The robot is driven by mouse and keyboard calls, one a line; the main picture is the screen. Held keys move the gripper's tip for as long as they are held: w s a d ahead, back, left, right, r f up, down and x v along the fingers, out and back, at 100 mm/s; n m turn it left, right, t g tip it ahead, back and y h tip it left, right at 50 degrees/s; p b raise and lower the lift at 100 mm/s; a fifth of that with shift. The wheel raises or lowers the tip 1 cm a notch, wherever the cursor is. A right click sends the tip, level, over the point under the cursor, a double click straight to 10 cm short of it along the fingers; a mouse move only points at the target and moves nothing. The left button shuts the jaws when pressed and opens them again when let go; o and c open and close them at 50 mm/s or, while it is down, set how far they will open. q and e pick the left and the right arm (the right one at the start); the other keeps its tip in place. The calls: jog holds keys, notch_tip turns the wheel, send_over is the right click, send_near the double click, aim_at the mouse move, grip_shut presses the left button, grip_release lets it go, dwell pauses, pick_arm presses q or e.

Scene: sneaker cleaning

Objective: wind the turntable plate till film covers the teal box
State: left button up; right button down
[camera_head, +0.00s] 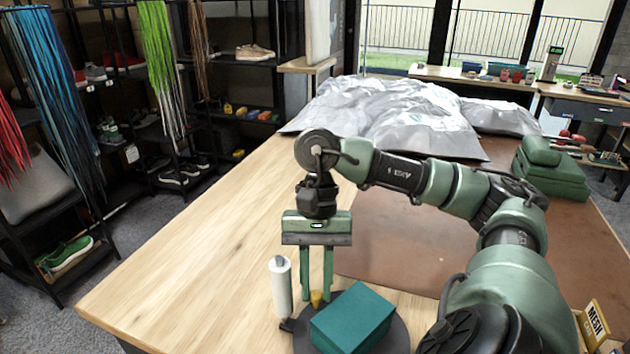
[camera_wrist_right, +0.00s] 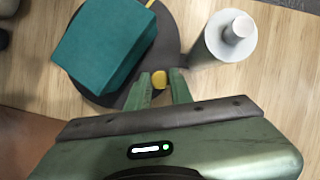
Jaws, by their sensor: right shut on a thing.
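The teal box (camera_head: 352,318) sits on a dark round turntable plate (camera_head: 399,338) at the table's front edge; its visible faces show plain teal. In the right wrist view the box (camera_wrist_right: 105,45) is at upper left on the plate (camera_wrist_right: 169,50). A whitish film roll (camera_head: 281,287) stands upright just left of the plate and shows at upper right in the wrist view (camera_wrist_right: 232,36). My right gripper (camera_head: 316,297) points down and is shut on a small yellow knob (camera_wrist_right: 159,79) at the plate's rim, between box and roll. My left gripper is out of view.
The wooden table (camera_head: 195,245) is clear to the left. A brown mat (camera_head: 400,240) lies under my right arm. Crumpled grey sheeting (camera_head: 400,115) covers the far end. A green case (camera_head: 552,170) and a yellow MESH box (camera_head: 594,323) stand at right.

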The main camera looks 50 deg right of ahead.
jog(key=shift+w+r, duration=0.1)
dwell(0.3)
jog(key=c, duration=1.3)
grip_release()
jog(key=shift+p+v, duration=1.2)
jog(key=shift+v, duration=2.65)
